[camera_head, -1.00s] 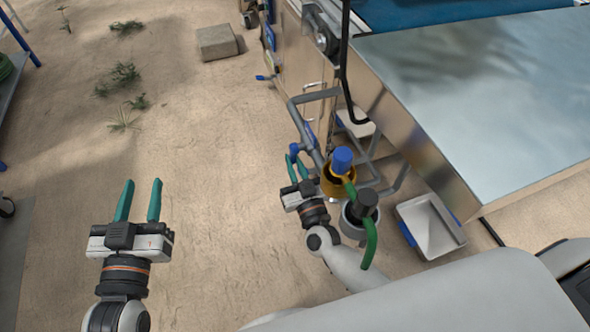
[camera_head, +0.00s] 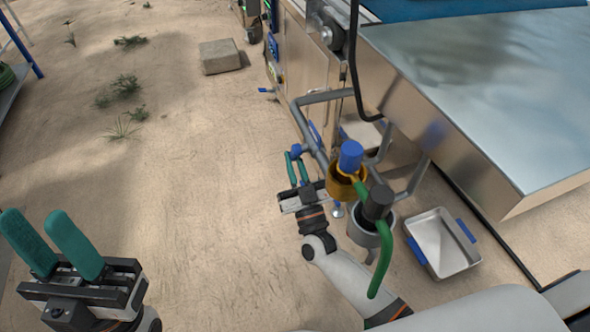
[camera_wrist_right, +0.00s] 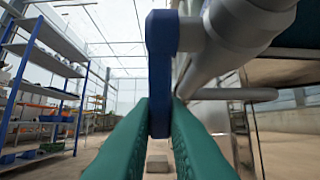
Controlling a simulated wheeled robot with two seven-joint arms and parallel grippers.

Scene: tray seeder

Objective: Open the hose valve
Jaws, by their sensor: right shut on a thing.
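The hose valve's blue lever (camera_wrist_right: 160,75) fills the middle of the right wrist view and hangs straight down from a grey pipe (camera_wrist_right: 235,35). Its lower end is between the green fingers of my right gripper (camera_wrist_right: 158,125), which are shut on it. In the head view the blue valve (camera_head: 295,151) sits on the side of the grey pipe frame, and my right gripper (camera_head: 297,166) reaches up to it from below. The fingers partly hide the lever there. My left gripper (camera_head: 38,222) is open and empty at the lower left, well away from the valve.
A yellow housing with a blue cap (camera_head: 350,155) and a grey canister with a black cap (camera_head: 377,203) stand close right of my right gripper, joined by a green hose (camera_head: 381,262). A metal tray (camera_head: 440,243) lies further right.

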